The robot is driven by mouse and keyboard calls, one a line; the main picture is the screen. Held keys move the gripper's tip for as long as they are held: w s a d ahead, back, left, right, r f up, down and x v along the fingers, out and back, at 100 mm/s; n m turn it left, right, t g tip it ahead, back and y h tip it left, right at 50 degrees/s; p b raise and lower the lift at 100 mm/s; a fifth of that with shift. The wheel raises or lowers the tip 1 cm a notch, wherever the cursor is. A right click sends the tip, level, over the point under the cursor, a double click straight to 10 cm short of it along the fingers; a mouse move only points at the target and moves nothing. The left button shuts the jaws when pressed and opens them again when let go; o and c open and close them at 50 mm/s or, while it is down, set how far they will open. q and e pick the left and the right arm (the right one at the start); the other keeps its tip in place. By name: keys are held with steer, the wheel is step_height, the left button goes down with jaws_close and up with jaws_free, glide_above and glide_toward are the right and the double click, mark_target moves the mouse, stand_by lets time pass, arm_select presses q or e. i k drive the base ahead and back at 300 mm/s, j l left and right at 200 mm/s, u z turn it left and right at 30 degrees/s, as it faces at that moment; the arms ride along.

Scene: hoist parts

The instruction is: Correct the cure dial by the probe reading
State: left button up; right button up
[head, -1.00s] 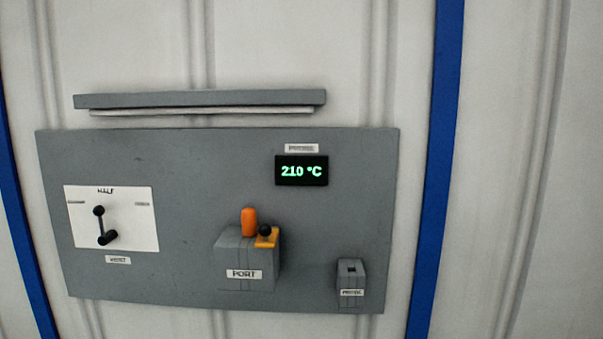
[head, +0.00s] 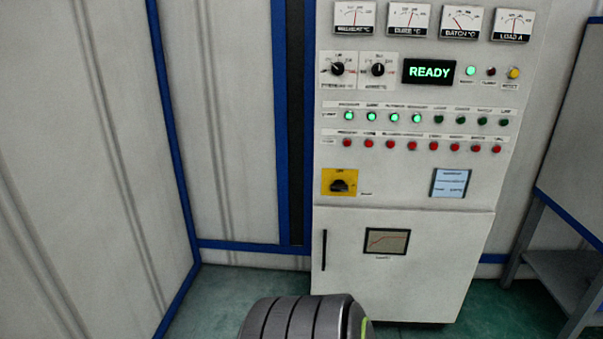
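A white control cabinet (head: 400,215) stands ahead in the head view. Two black dials on white plates sit at its upper left, a left dial (head: 338,69) and a right dial (head: 378,70). Their labels are too small to read surely, so I cannot tell which is the cure dial. A display (head: 429,72) reads READY in green. Several needle gauges line the top, among them one whose label is blurred (head: 355,18). The probe and its reading are not in view. Neither gripper is in view.
Below the dials are rows of green lamps (head: 417,118) and red buttons (head: 412,146). A black switch on a yellow plate (head: 340,183) sits lower left. A grey metal stand (head: 562,275) is at right. Green floor (head: 215,295) shows at lower left.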

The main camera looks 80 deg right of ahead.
mark_target(378, 69)
steer(key=z, duration=3.7)
